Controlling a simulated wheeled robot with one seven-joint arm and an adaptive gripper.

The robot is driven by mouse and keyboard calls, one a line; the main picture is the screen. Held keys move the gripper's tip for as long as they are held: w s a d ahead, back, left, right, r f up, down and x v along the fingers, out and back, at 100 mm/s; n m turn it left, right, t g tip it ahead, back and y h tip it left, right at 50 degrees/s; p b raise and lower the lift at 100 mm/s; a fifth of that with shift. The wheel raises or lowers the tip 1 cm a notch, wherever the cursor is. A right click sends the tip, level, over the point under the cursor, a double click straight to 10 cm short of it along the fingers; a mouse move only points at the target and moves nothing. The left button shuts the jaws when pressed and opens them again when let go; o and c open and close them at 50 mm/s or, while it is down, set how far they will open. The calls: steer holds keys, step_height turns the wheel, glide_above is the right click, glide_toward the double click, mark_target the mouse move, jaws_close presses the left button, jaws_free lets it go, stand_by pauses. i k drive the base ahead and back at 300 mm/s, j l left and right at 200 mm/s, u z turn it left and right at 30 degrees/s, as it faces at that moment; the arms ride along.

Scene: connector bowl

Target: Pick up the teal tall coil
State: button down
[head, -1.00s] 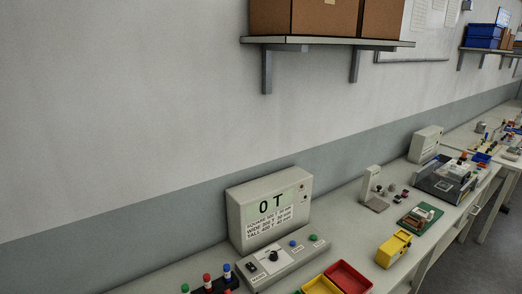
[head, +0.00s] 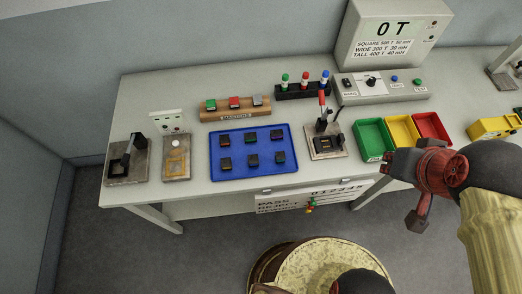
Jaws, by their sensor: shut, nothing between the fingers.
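I cannot pick out a teal tall coil with certainty. A wooden block (head: 236,115) at the back left of the bench carries small green (head: 210,104), red (head: 234,102) and grey (head: 257,100) pieces; their shapes are too small to tell. A black rack (head: 302,91) to its right holds several upright pieces with green, red and blue caps. My gripper (head: 413,226) is at the right, in front of the bench edge by the colored bins. It is shut and empty, well apart from the block and rack.
A blue tray (head: 290,168) holds several dark square pieces. A lever press (head: 326,147) stands to its right. Green (head: 368,145), yellow (head: 400,134) and red (head: 431,126) bins sit near my arm. A display box (head: 390,58) reads "0 T". Two small fixtures stand at the left end.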

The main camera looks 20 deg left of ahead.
mark_target(279, 156)
steer(key=k+j+u, duration=0.1)
steer(key=u, duration=0.3)
steer(key=j+u, duration=0.15)
steer(key=u, duration=0.2)
steer(key=k+z, duration=0.25)
steer(key=k+l+z, duration=0.3)
steer(key=k, duration=0.2)
steer(key=j, duration=0.1)
